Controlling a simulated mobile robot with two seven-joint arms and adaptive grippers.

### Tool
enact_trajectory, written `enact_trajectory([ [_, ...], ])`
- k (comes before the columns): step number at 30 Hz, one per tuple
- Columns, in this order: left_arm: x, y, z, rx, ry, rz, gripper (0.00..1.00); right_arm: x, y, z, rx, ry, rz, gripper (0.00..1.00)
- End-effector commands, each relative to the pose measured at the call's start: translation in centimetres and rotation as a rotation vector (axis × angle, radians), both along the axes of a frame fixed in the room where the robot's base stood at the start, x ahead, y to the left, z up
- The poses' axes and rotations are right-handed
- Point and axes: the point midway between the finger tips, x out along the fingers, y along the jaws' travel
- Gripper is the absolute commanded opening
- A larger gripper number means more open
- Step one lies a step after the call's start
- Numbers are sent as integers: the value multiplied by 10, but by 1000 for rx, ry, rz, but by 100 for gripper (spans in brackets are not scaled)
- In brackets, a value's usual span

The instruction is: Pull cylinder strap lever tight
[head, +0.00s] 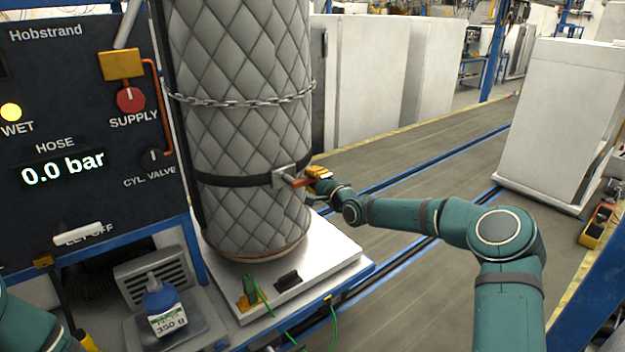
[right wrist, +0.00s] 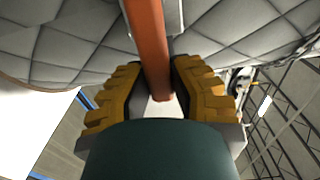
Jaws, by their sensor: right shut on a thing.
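The cylinder (head: 240,110) stands upright in a grey quilted jacket on a white platform. A black strap (head: 235,180) runs around its lower part to a grey buckle (head: 280,177). The orange strap lever (head: 298,182) sticks out from the buckle to the right. My right gripper (head: 316,180) is at the lever's outer end. In the right wrist view the orange lever (right wrist: 148,45) runs between the yellow-padded fingers of the right gripper (right wrist: 160,90), which are shut on it. The quilted jacket lies close beyond the fingertips. My left gripper is not in view.
A chain (head: 245,100) circles the cylinder higher up. The dark control panel (head: 85,200) stands at left. A blue bottle (head: 164,305) stands on a scale below it. The white platform (head: 335,250) carries a green clamp (head: 250,290) and wire. Open floor lies at right.

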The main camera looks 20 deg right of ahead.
Motion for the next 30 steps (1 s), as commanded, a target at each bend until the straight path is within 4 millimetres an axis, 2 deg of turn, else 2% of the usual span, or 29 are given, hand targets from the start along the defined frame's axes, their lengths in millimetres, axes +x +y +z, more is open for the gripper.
enact_trajectory([
  [9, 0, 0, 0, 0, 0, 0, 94, 0, 1, 2, 4, -3, 1, 0],
  [10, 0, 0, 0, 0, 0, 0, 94, 0, 1, 2, 4, -3, 1, 26],
  [12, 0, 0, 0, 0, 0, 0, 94, 0, 1, 2, 4, -2, 1, 51],
  [13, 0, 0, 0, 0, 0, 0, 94, 0, 1, 1, 4, -2, 1, 53],
  [23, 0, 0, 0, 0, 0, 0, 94, -1, 0, 0, 1, 0, 0, 53],
  [26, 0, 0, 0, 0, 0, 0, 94, -8, -3, 0, 2, 1, 0, 53],
  [30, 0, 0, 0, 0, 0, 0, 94, -26, -10, 0, 1, 1, -1, 53],
])
